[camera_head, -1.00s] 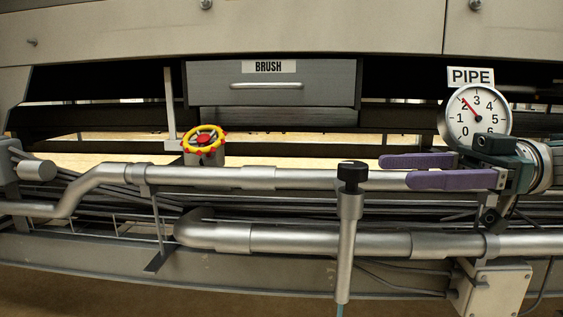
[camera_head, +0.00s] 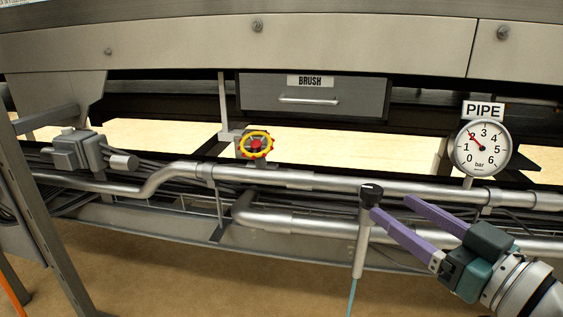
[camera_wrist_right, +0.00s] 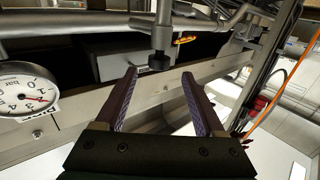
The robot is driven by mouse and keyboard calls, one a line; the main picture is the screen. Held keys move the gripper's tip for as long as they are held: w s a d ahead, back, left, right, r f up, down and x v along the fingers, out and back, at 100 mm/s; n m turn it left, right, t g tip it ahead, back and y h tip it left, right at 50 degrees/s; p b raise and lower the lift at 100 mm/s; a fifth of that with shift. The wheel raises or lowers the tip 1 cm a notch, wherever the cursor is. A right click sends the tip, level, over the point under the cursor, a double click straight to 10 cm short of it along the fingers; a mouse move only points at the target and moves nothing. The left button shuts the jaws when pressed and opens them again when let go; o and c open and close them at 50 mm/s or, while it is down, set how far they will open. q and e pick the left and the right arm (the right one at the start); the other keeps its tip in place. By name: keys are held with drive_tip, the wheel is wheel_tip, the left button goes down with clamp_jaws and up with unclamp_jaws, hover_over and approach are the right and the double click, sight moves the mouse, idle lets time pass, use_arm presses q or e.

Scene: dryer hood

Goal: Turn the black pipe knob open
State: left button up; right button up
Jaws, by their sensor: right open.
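The black pipe knob (camera_head: 371,189) sits on top of an upright silver pipe stub (camera_head: 363,240) in front of the horizontal pipes. My right gripper (camera_head: 391,207) comes in from the lower right, with its two purple fingers open and empty. The tips point left, close to the knob on its right side. In the right wrist view the knob (camera_wrist_right: 160,61) shows just beyond the fingertips, between their lines (camera_wrist_right: 159,75); contact cannot be told. The round pipe gauge (camera_head: 482,149) has its red needle near 2. My left gripper is not in view.
A grey drawer (camera_head: 315,97) marked BRUSH is above. Horizontal silver pipes (camera_head: 300,179) run behind the knob. A grey box fitting (camera_head: 80,150) is at far left. The floor in front is clear.

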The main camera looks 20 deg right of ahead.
sight(364, 186)
drive_tip(key=w+b, duration=0.1)
drive_tip(key=w, duration=0.2)
drive_tip(key=w+b, duration=0.1)
drive_tip(key=w, duration=0.1)
drive_tip(key=w+a+b, duration=0.1)
drive_tip(key=w, duration=0.2)
drive_tip(key=shift+w+f+b, duration=0.15)
drive_tip(key=shift+w+b, duration=0.2)
drive_tip(key=shift+b, duration=0.05)
drive_tip(key=shift+w, duration=0.55)
clamp_jaws()
